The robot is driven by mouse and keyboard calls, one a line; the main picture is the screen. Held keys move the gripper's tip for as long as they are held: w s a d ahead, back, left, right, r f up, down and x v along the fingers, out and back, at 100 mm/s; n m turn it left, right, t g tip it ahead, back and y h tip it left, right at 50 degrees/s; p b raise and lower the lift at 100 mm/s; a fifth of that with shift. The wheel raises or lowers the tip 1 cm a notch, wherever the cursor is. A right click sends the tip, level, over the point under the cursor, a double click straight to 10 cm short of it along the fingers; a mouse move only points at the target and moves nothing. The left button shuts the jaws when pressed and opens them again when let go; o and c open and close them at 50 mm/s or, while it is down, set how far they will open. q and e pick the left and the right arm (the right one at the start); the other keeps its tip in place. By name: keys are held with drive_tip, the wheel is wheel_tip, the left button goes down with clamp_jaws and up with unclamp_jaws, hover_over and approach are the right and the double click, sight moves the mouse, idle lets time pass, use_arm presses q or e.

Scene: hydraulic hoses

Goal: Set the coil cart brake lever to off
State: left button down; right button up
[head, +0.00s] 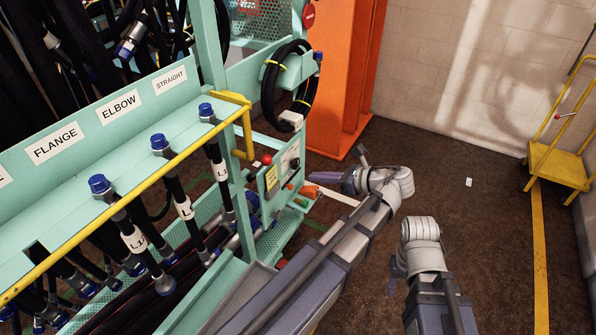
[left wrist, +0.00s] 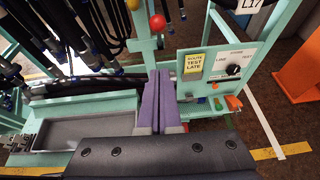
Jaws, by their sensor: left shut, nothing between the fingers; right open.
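A red ball knob (head: 267,160) stands by the control panel at the end of the teal hose rack. It also shows near the top of the left wrist view (left wrist: 157,22), above my fingers. I cannot tell which knob belongs to the brake lever. My left gripper (head: 322,177) is shut and empty beside the panel, its purple fingers together (left wrist: 158,98), apart from the knob. My right gripper (head: 397,282) is open, low on the right, mostly hidden by its arm.
The teal rack (head: 130,115) with several hoses and a yellow rail fills the left. The panel (left wrist: 218,68) has a black dial and a yellow label. An orange post (head: 335,80) stands behind it.

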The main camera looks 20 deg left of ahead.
sight(271, 160)
use_arm(q)
drive_tip(key=a+r+b+x, duration=0.1)
drive_tip(key=r+b+x, duration=0.1)
drive_tip(key=x, duration=1)
drive_tip(key=shift+a+r, duration=0.15)
drive_tip(key=shift+a, duration=0.1)
drive_tip(key=shift+w, duration=0.15)
drive_tip(key=shift+a+r+p, duration=0.7)
drive_tip(key=shift+p, duration=0.05)
drive_tip(key=shift+w+a+r, duration=0.15)
